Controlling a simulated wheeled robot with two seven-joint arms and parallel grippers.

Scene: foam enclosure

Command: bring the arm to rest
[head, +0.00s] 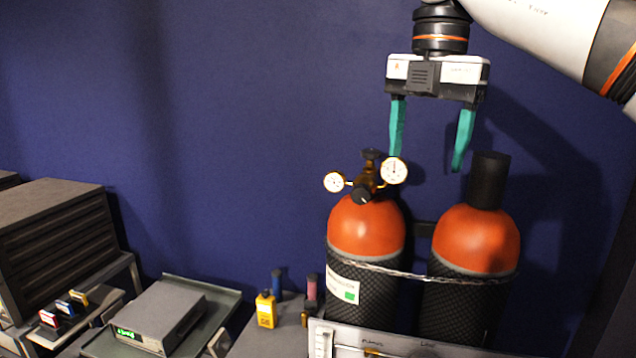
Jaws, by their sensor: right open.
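My right gripper (430,150) hangs from the arm at the upper right with its two teal fingers pointing down. The fingers are wide apart and nothing shows between them. It is above two orange-topped gas cylinders, roughly over the gap between them. The left cylinder (366,232) carries a brass regulator (368,180) with two round gauges. The right cylinder (476,240) has a black cap (489,180). The left fingertip appears close to the right gauge; I cannot tell whether they touch. My left gripper is out of view.
A chain (420,272) crosses both cylinders. A panel (400,345) stands in front. A yellow device (265,309) is left of the cylinders. A grey instrument box (160,318) sits on a green tray (218,310). A dark drawer cabinet (55,240) stands far left.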

